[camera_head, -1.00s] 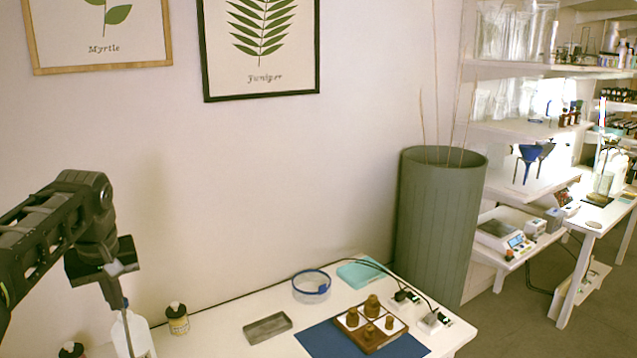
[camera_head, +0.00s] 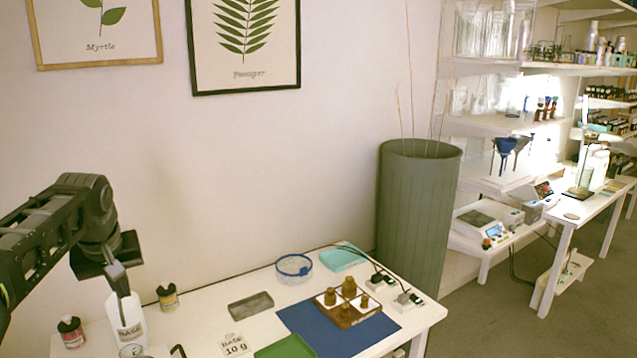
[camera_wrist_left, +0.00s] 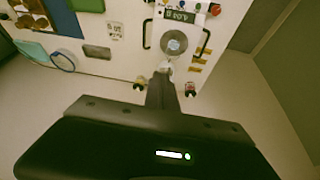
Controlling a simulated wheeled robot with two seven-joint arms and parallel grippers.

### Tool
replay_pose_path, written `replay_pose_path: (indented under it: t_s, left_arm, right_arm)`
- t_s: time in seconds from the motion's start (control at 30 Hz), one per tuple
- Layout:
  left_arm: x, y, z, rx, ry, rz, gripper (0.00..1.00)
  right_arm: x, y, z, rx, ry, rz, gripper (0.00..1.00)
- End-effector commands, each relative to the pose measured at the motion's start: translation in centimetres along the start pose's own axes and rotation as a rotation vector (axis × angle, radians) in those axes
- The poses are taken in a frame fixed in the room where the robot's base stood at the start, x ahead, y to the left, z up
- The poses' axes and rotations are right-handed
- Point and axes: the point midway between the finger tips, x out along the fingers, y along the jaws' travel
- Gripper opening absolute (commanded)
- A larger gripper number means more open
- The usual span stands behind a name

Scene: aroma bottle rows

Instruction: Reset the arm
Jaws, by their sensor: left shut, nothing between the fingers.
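My left arm comes in from the left in the head view. Its left gripper (camera_head: 117,280) points down, shut and empty, in front of a white bottle (camera_head: 128,322) at the table's left; I cannot tell whether they touch. My right gripper is not in view.
A green bin (camera_head: 415,210) stands behind.

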Motion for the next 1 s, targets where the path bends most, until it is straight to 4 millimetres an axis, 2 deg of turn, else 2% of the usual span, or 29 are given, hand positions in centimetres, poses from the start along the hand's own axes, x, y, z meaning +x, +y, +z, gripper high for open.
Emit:
replay_pose_path:
  t_s: [0.17, 0.27, 0.43, 0.57, 0.67, 0.77, 0.8, 0.87, 1.0]
  left_arm:
    - [1.1, 2.0, -0.9, 0.048, 0.064, 0.06, 0.0]
    - [2.5, 4.0, -1.0, 0.09, 0.1, 0.106, 0.0]
    - [6.7, 8.5, 0.4, 0.175, 0.139, 0.192, 0.0]
    - [11.4, 12.5, 3.5, 0.244, 0.147, 0.264, 0.0]
    - [16.3, 15.6, 7.9, 0.293, 0.133, 0.323, 0.0]
    - [20.8, 17.8, 13.3, 0.325, 0.107, 0.371, 0.0]
    - [22.4, 18.4, 15.7, 0.334, 0.092, 0.387, 0.0]
    - [24.6, 18.9, 19.5, 0.344, 0.067, 0.406, 0.0]
    - [28.7, 18.9, 28.9, 0.354, -0.009, 0.431, 0.0]
  right_arm:
    - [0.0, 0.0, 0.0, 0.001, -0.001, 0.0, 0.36]
    - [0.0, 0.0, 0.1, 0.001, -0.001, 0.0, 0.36]
    - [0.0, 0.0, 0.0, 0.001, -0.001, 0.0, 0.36]
    - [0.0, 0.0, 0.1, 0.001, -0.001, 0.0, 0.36]
    - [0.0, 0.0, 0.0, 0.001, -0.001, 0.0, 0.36]
    - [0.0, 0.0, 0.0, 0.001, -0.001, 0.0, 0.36]
    - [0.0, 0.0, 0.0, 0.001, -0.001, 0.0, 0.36]
    - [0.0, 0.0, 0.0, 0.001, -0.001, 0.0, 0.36]
    - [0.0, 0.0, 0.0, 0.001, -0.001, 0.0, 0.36]
